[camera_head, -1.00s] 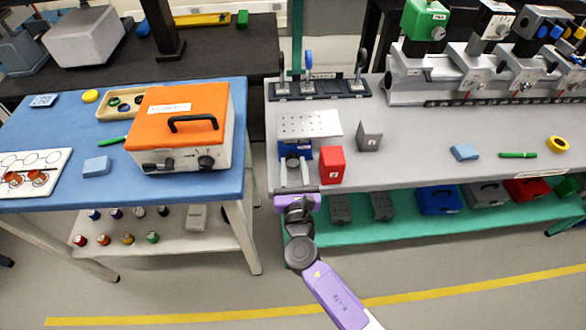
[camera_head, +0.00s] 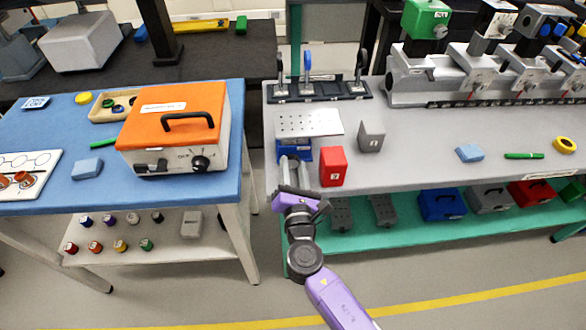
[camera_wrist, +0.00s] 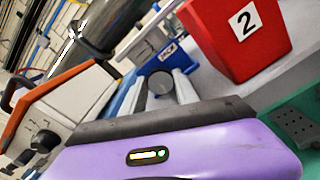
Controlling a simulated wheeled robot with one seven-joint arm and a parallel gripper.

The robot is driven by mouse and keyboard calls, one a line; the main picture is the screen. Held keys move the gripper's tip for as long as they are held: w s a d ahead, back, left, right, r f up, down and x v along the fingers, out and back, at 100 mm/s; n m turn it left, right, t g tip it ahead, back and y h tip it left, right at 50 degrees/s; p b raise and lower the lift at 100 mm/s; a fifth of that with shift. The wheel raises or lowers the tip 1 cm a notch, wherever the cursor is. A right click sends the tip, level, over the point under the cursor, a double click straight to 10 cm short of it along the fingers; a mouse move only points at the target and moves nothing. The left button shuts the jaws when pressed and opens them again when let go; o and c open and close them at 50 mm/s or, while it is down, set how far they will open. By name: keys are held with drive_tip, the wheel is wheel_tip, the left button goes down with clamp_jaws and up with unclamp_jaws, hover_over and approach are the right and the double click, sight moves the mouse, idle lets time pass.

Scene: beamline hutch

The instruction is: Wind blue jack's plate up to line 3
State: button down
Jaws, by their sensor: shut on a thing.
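The blue jack (camera_head: 286,152) stands near the front left edge of the grey bench. Its perforated metal plate (camera_head: 309,123) lies level on top, with nothing on it. In the wrist view the blue jack body (camera_wrist: 165,53) shows a white label, with its round dark knob (camera_wrist: 160,82) facing me. My gripper (camera_head: 294,164) is at the front of the jack, and its fingers are shut on the knob, one on each side. The gripper is tilted in the wrist view. Line marks on the jack cannot be made out.
A red block (camera_head: 333,168) labelled 2 stands just right of my gripper, close to it. A grey block (camera_head: 371,137) is behind it. An orange-topped box (camera_head: 177,112) is on the blue table to the left, across a gap. A rack (camera_head: 320,93) stands behind the plate.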

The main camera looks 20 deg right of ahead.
drive_tip(key=c, duration=0.9)
unclamp_jaws()
